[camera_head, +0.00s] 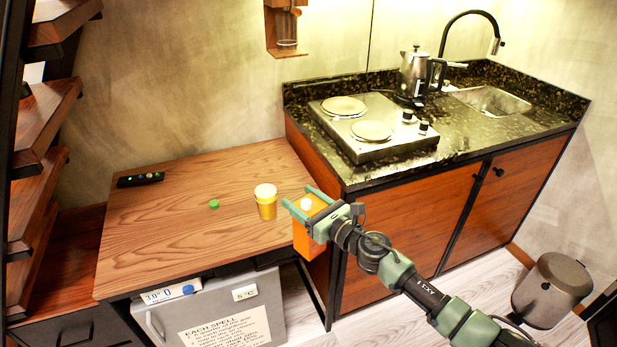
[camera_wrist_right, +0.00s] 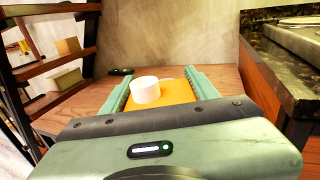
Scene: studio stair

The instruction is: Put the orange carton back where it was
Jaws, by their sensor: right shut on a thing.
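The orange carton (camera_head: 309,237) with a white cap is held between the fingers of my right gripper (camera_head: 304,214). It is at the right end of the wooden table, close to the counter's side. In the right wrist view the carton's orange top and white cap (camera_wrist_right: 145,90) show between the two green fingers (camera_wrist_right: 158,92). I cannot tell whether its base touches the table. A yellow cup (camera_head: 266,204) with a pale top stands on the table just left of the carton. My left gripper is not in view.
The counter (camera_head: 470,110) with hotplates (camera_head: 372,124) rises at the right. A small fridge (camera_head: 215,312) is under the table. The table's middle and left are mostly clear.

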